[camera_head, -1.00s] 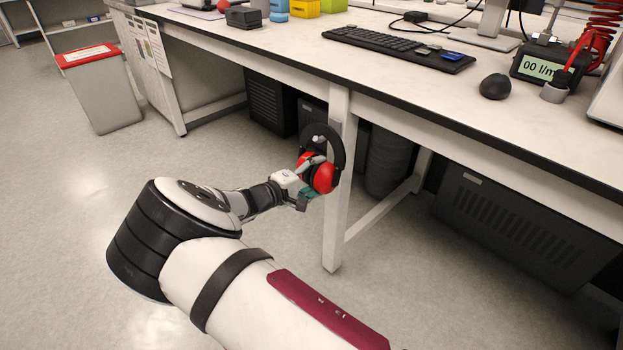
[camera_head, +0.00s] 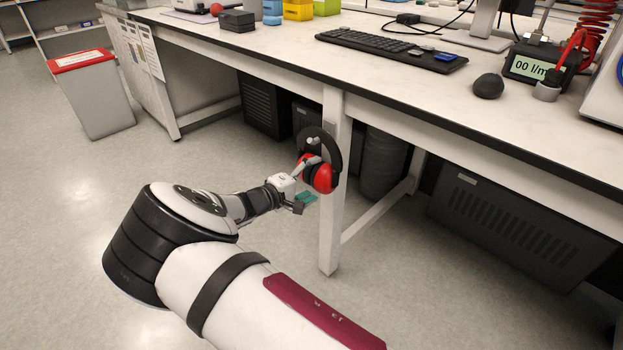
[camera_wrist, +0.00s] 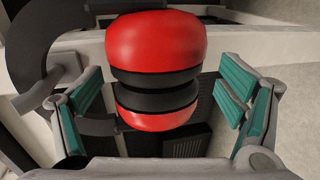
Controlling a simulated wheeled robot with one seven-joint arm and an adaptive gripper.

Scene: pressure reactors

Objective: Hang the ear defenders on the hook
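The ear defenders (camera_head: 324,176) have red cups and a black headband. They are at the front leg of the bench, with the headband upward around the small pale hook (camera_head: 314,141). Contact between band and hook is too small to make out. In the wrist view, the ear defenders (camera_wrist: 156,50) sit between the fingers of my gripper (camera_wrist: 162,98), with the band curving off to the left. The teal finger pads stand wide apart, with visible gaps on both sides of the cups. In the head view, my gripper (camera_head: 307,179) is just left of the cups.
The bench leg (camera_head: 331,230) stands right behind the ear defenders. The white benchtop (camera_head: 400,80) overhangs above, holding a keyboard (camera_head: 380,44) and a mouse (camera_head: 488,85). Dark cabinets (camera_head: 510,220) are under the bench. A red-lidded bin (camera_head: 95,98) stands far left. The floor at left is clear.

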